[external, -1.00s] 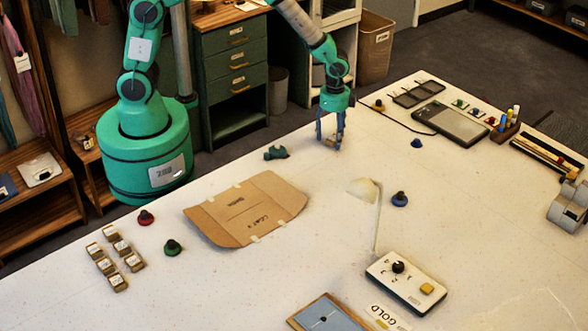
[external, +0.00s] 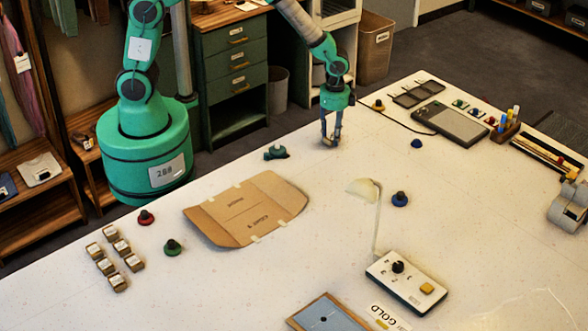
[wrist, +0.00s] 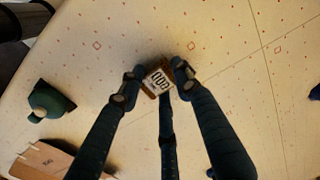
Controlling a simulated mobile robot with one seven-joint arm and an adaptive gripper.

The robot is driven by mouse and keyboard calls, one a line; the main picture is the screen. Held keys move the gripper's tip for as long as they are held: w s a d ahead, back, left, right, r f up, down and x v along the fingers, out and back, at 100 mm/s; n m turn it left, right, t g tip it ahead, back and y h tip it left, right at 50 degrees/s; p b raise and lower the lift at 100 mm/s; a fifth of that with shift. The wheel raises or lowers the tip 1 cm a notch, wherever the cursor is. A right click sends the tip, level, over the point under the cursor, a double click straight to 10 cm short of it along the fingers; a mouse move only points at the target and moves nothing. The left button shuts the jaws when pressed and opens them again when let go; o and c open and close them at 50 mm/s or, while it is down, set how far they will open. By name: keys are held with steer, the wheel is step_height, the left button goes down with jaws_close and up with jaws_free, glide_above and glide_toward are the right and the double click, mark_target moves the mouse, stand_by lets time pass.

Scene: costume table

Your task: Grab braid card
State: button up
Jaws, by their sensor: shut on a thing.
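My gripper (external: 331,138) is low at the far edge of the white table, its fingers closed in around a small block. In the wrist view my gripper (wrist: 154,84) has its fingertips against the sides of this braid card (wrist: 157,80), a small wooden-edged piece with a white face and a dark looped, braid-like mark. The fingers partly cover its edges. In the external view the card is mostly hidden between the fingers. I cannot tell whether it is clear of the tabletop.
A dark green object (external: 276,152) and an opened cardboard folder (external: 245,212) lie left of my gripper. Several small labelled blocks (external: 108,264) sit at the left. The table around the card is clear.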

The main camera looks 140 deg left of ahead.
steer(key=shift+r, duration=0.45)
step_height(320, 180, up, 2)
steer(key=shift+r, duration=0.2)
steer(key=s+d, duration=0.3)
steer(key=d, duration=0.1)
steer(key=s+d, duration=0.4)
steer(key=s+d+r+p, duration=0.1)
steer(key=s+d, duration=0.2)
steer(key=d, duration=0.1)
steer(key=shift+s, duration=0.35)
